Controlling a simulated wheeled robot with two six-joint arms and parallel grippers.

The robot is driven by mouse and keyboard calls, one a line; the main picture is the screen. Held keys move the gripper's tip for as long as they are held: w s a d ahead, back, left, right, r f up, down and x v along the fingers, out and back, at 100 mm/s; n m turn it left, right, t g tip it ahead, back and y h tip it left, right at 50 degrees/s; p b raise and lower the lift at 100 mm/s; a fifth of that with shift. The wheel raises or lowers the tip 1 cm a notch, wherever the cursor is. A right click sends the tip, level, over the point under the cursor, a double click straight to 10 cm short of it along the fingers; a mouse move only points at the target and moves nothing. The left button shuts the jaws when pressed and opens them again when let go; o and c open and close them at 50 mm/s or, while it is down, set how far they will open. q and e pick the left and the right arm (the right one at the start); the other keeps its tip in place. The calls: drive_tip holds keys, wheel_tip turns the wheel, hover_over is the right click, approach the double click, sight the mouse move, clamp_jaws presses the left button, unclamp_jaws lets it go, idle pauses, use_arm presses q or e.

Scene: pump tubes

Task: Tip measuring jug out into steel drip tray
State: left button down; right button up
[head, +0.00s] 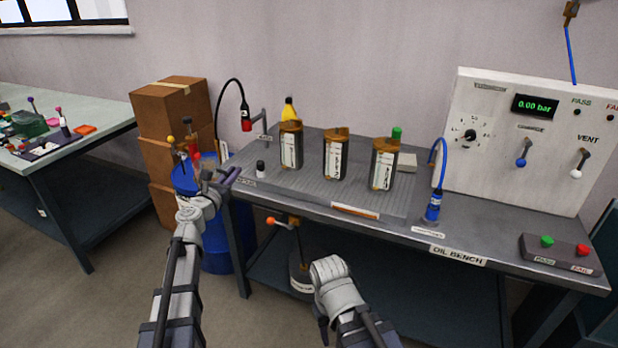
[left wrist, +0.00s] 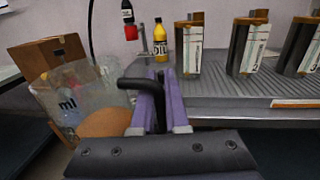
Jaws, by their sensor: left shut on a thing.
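My left gripper (head: 230,178) is at the left end of the bench, in front of a blue drum. In the left wrist view its purple fingers (left wrist: 162,100) are shut on the black handle of the clear measuring jug (left wrist: 75,97). The jug has "ml" on its side and amber liquid low inside; it appears tilted. In the head view the jug is hard to make out against the drum. The ribbed steel drip tray (head: 300,187) lies on the bench to the right of the gripper; it also shows in the left wrist view (left wrist: 215,90). My right gripper's fingers do not show.
Three dark canisters (head: 335,158) with brown tops stand on the tray. A yellow oil bottle (head: 290,110) is behind. The blue drum (head: 222,235) and cardboard boxes (head: 170,105) stand left of the bench.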

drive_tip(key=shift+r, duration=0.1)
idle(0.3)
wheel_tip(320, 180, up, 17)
drive_tip(key=p, duration=1.7)
